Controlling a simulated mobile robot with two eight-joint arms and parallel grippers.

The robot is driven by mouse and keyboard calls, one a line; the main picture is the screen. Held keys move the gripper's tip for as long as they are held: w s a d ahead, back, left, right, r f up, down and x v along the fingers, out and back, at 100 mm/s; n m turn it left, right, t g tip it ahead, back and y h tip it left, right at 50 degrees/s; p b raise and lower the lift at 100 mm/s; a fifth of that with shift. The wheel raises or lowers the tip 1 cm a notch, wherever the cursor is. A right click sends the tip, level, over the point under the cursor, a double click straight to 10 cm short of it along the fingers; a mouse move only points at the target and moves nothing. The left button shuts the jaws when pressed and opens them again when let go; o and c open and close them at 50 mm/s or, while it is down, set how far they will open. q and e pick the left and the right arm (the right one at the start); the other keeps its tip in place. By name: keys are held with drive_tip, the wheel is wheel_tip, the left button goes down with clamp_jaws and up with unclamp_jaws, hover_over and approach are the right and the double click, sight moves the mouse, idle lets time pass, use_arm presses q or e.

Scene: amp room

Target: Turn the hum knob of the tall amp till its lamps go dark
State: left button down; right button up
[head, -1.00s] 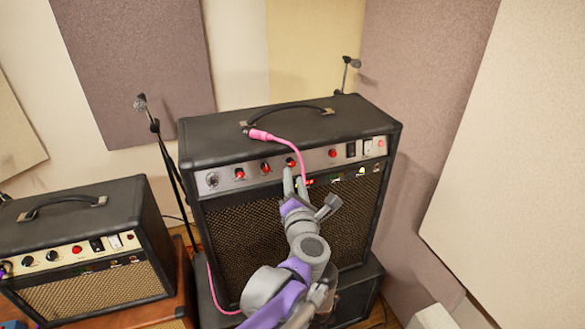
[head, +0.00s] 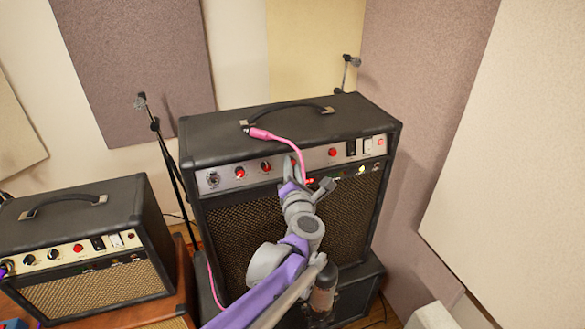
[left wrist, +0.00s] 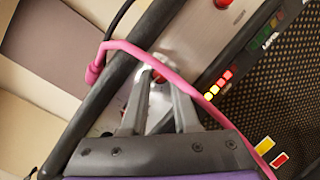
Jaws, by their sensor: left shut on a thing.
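The tall amp (head: 350,115) stands in the middle of the head view, with a row of red-capped knobs on its silver panel. My left gripper (head: 291,168) is at the third knob from the left. In the left wrist view my fingers (left wrist: 160,80) are closed around a red-centred knob (left wrist: 158,76), mostly hidden between them. I cannot read its label. Red and yellow lamps (left wrist: 217,84) are lit below the panel, and a green lamp (left wrist: 273,21) shows further along. Some lamps are hidden behind my wrist in the head view. My right gripper is not in view.
A pink cable (head: 285,138) hangs over the panel and passes close by my left fingers. A smaller amp (head: 85,240) stands at the left. A microphone stand (head: 165,150) is behind them. Padded wall panels (head: 430,110) close in the right side.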

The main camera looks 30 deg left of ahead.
use_arm(q)
drive_tip(key=m+b, duration=0.1)
drive_tip(key=m, duration=0.1)
drive_tip(key=m+h+b, duration=0.1)
drive_tip(key=m, duration=0.1)
drive_tip(key=shift+a+r+m+g+b, duration=0.1)
drive_tip(key=shift+r+m+g+b, duration=0.05)
drive_tip(key=shift+m+g+b, duration=0.2)
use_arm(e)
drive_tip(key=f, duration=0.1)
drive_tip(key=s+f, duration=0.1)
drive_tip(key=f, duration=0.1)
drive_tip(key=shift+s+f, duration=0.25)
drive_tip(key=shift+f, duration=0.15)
use_arm(q)
drive_tip(key=c, duration=0.9)
unclamp_jaws()
drive_tip(key=shift+c, duration=0.2)
drive_tip(key=shift+s, duration=0.1)
